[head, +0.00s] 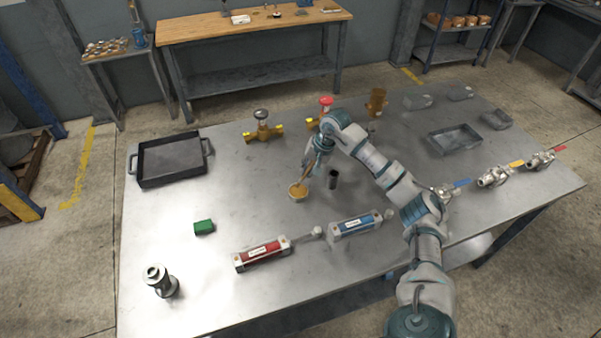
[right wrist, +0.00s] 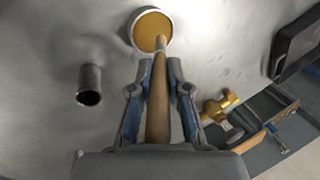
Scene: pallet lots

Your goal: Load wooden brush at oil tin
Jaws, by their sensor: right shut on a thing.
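My right gripper (head: 311,164) is shut on the wooden brush (right wrist: 158,115). In the right wrist view the brush's handle lies between the two fingers (right wrist: 159,92). The oil tin (head: 296,197) is a small round tin of amber oil on the metal table, right below the gripper; it also shows in the right wrist view (right wrist: 147,25). The brush points down at the tin, and its far end overlaps the oil near the rim. I cannot tell how deep that end reaches. My left gripper is not in view.
A dark upright cylinder (head: 333,180) stands close to the tin's right. A green block (head: 204,227), a red cylinder unit (head: 262,254) and a blue one (head: 355,227) lie nearer the front. A black tray (head: 172,161) and brass valves (head: 263,131) are farther back.

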